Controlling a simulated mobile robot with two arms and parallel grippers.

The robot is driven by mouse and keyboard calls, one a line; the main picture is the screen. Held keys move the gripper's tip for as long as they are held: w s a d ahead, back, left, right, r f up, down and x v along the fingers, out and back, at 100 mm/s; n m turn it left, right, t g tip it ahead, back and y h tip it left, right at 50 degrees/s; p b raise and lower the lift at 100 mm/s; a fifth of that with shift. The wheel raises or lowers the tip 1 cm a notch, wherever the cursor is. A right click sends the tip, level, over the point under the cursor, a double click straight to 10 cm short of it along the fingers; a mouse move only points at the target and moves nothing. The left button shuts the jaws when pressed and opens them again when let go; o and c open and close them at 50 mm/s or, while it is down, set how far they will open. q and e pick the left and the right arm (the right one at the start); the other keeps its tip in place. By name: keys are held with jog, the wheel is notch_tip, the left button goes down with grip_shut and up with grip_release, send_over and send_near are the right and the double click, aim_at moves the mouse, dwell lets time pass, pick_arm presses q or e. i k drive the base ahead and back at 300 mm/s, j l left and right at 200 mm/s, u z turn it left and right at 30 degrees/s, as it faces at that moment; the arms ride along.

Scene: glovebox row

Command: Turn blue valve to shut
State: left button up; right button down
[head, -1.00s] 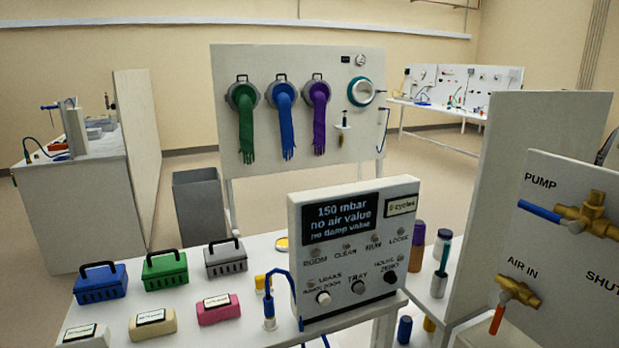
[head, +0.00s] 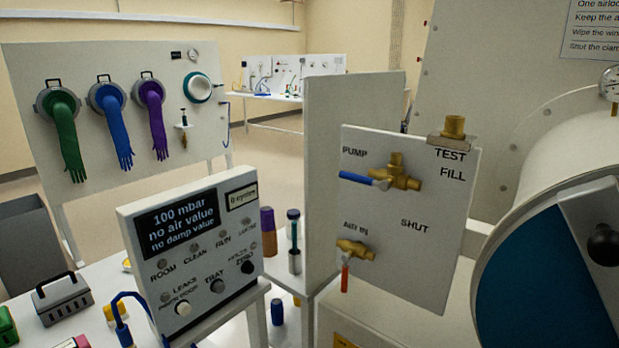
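The blue valve handle (head: 363,181) is on a brass valve (head: 400,172) under the word PUMP on an upright white panel (head: 440,270). The handle lies nearly level and points left from the valve body. Below it, a red-handled valve (head: 346,262) under AIR IN has its handle pointing down. The word SHUT is printed on the panel, right of the red valve and below the blue one. Neither of my grippers is in the head view.
A grey control box (head: 200,255) reading 100 mbar stands on the table left of the valve panel. A plain upright board (head: 350,110) stands behind the panel. A large white chamber with a blue door (head: 545,285) is close on the right.

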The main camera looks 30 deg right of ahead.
aim_at(384, 186)
jog(key=z, duration=0.45)
jog(key=k+l+z, duration=0.1)
jog(key=z, duration=0.35)
jog(key=l+z, duration=0.2)
jog(key=z, duration=0.25)
jog(key=l+z, duration=0.1)
jog(key=z, duration=0.35)
jog(key=l+z, duration=0.1)
jog(key=z, duration=0.35)
jog(key=u, duration=1.8)
